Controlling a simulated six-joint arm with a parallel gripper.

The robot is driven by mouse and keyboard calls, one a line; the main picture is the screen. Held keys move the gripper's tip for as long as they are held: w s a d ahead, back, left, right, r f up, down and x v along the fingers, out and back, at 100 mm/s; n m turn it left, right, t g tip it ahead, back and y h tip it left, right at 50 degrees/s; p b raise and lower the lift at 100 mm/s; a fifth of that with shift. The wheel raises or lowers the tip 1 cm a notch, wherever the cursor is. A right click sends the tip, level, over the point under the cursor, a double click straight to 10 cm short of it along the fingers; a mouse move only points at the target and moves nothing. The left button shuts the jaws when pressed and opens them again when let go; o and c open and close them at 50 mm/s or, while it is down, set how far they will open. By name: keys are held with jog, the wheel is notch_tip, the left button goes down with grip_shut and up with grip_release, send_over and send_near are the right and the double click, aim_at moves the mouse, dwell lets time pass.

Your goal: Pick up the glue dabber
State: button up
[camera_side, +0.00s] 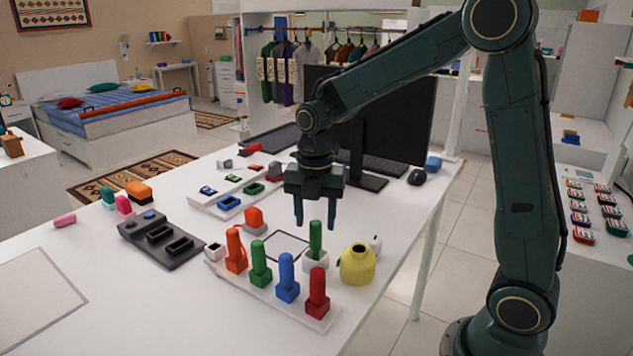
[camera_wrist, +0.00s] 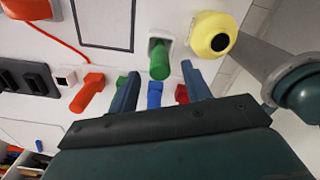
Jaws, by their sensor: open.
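A green stick with a rounded top (camera_side: 316,237), which looks like the glue dabber, stands upright in a white square holder (camera_side: 316,262). In the wrist view the green stick (camera_wrist: 160,63) points toward the camera from its white holder (camera_wrist: 169,42). My gripper (camera_side: 315,229) is open and points down, with its fingertips to either side of the stick's top in the side view. In the wrist view the two fingers (camera_wrist: 160,72) also flank the stick's near end. Nothing is held. I cannot tell whether the tips reach down past the top.
A yellow round bottle (camera_side: 357,264) stands close right of the holder. Orange (camera_side: 236,250), green (camera_side: 260,264), blue (camera_side: 287,278) and red (camera_side: 317,293) handled pieces stand in a row on a white strip in front. A dark tray (camera_side: 160,238) lies left; a monitor (camera_side: 400,115) stands behind.

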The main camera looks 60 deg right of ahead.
aim_at(316, 235)
jog(key=shift+d+f, duration=0.1)
jog(key=shift+f, duration=2.5)
grip_shut()
jog(key=shift+r, duration=0.1)
notch_tip(316, 235, up, 20)
